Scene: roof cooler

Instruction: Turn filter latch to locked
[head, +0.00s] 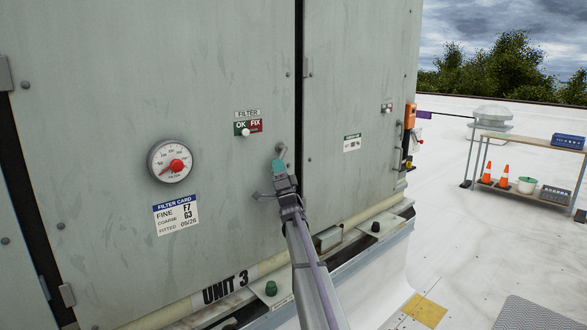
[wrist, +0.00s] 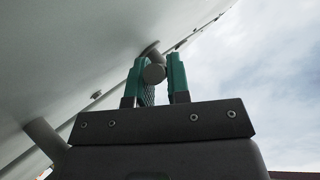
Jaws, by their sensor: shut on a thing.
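The filter latch (head: 282,149) is a small grey handle on the grey cabinet door, left of the dark vertical seam. Only its upper part shows in the head view. My gripper (head: 279,165), with green fingers, is shut on it from below. In the wrist view the latch's round grey end (wrist: 154,73) sits between the two fingers of my gripper (wrist: 156,82). The filter sign (head: 248,126) has a green OK half, a red FIX half and a white knob at its lower middle. The latch's exact angle is hard to tell, as the fingers cover part of it.
A round gauge (head: 172,161) with a red pointer and a filter card (head: 176,215) are on the door to the left. A grey rod handle (head: 261,195) sticks out close beside my wrist. A ledge (head: 270,291) with a green knob runs below. Open roof lies right.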

